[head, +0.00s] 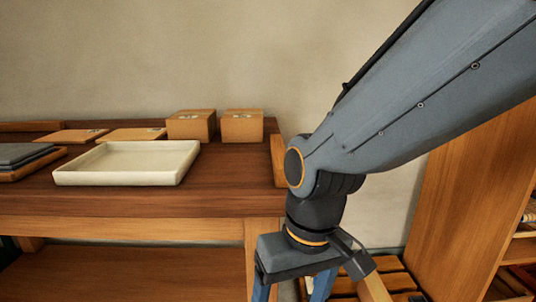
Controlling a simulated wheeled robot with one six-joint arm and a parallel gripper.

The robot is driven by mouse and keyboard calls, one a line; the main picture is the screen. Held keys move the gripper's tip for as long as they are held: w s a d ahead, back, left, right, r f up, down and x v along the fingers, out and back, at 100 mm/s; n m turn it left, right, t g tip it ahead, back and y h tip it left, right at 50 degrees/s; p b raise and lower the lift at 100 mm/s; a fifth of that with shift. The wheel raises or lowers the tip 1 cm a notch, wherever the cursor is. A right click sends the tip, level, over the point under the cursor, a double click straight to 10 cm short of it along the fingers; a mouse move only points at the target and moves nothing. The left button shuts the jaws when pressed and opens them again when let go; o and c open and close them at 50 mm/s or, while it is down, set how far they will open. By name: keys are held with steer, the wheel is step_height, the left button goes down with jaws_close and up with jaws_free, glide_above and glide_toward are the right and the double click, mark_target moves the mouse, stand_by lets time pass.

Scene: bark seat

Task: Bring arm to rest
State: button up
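My arm comes in from the upper right of the head view and bends down at a joint. My gripper (292,289) hangs at the bottom edge, pointing down, in front of the table's right end. The fingertips are cut off by the frame's edge.
The wooden table (225,190) holds a cream tray (125,178), a grey stack (25,153) at the left, two wooden boxes (191,126) and flat boards (131,135) at the back. A slatted wooden seat (392,274) and a tall wooden shelf unit (470,205) stand to the right.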

steer(key=s+d+r+m+p, duration=0.1)
steer(key=d+r+m+p, duration=0.1)
steer(key=d+r+p, duration=0.6)
steer(key=d+r+m+h+p, duration=0.1)
steer(key=d+r+m+p, duration=0.1)
steer(key=d+r+p, duration=0.5)
step_height(320, 180, up, 4)
steer(key=p, duration=0.9)
steer(key=shift+s+d, duration=0.35)
steer(key=shift+s, duration=0.05)
